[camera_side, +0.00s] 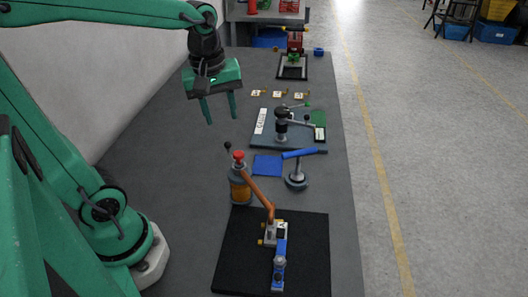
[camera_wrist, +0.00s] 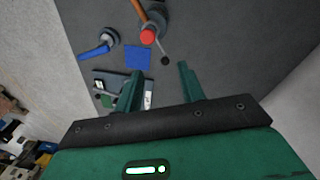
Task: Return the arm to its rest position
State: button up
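My gripper (camera_side: 219,108) hangs at the upper left in the side view, above the grey bench, with its two green fingers pointing down. The fingers are apart with nothing between them. In the wrist view my gripper (camera_wrist: 158,85) shows the same gap, with bare bench visible between the fingers. My green arm reaches in from the left, raised well clear of the bench top.
Nearer are a blue pad (camera_side: 267,165), a blue-handled tool (camera_side: 297,178), a red-capped bottle (camera_side: 240,185) and a black mat (camera_side: 240,250) with a clamp. A red press (camera_side: 295,45) stands at the back.

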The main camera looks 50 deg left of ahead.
jog(key=s+d+m+t, duration=0.3)
jog(key=s+m, duration=0.3)
jog(key=m, duration=0.7)
jog(key=shift+s+d+r+t, duration=0.15)
jog(key=shift+s+r+t, duration=0.1)
jog(key=shift+t, duration=0.25)
dwell(0.7)
